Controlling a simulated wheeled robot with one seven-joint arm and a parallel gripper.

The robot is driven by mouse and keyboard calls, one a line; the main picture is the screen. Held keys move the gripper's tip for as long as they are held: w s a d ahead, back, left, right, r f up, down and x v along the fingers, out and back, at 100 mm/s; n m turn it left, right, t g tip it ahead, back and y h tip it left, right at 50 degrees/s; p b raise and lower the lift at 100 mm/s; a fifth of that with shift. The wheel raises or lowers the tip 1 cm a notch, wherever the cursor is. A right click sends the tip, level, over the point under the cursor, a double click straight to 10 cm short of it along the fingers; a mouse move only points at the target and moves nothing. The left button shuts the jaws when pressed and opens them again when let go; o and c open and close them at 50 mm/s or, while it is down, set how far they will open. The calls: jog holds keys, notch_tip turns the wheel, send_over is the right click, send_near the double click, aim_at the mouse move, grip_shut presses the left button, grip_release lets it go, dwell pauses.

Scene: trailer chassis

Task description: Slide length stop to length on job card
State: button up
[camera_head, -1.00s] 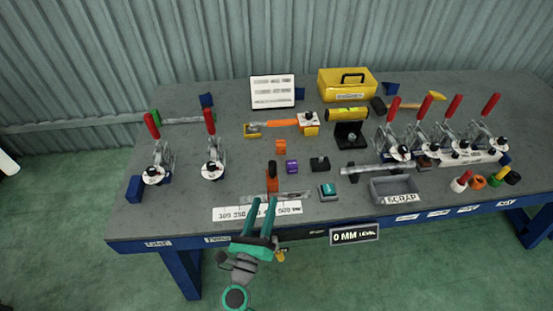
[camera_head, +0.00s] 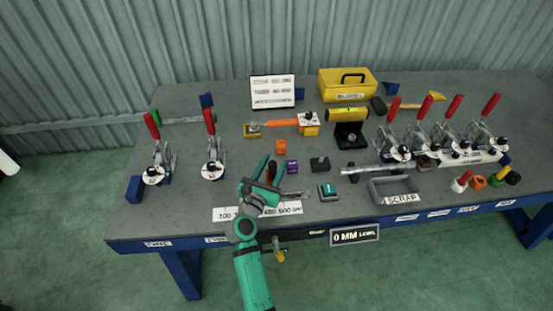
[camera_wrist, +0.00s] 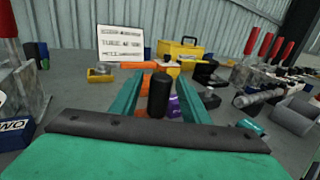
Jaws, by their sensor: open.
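The length stop's upright handle (camera_head: 271,172) stands on its rail (camera_head: 297,194) behind the white length scale (camera_head: 288,208). In the wrist view, the dark rounded top of the handle (camera_wrist: 158,95) stands between the two green fingers. My gripper (camera_head: 272,166) is open around the handle; gaps show on both sides in the wrist view. The fingers and wrist hide the middle of the scale and most of the stop's base. The white job card (camera_head: 273,92) stands at the back of the bench; it also shows in the wrist view (camera_wrist: 121,42), its text too small to read surely.
Toggle clamps with red handles (camera_head: 213,160) stand left and right. Small orange, purple (camera_head: 291,166) and black blocks lie behind the stop. A teal button block (camera_head: 327,192) and the scrap tray (camera_head: 392,190) are to the right. A yellow toolbox (camera_head: 345,83) stands behind.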

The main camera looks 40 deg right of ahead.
jog(key=shift+x, duration=1.45)
grip_shut()
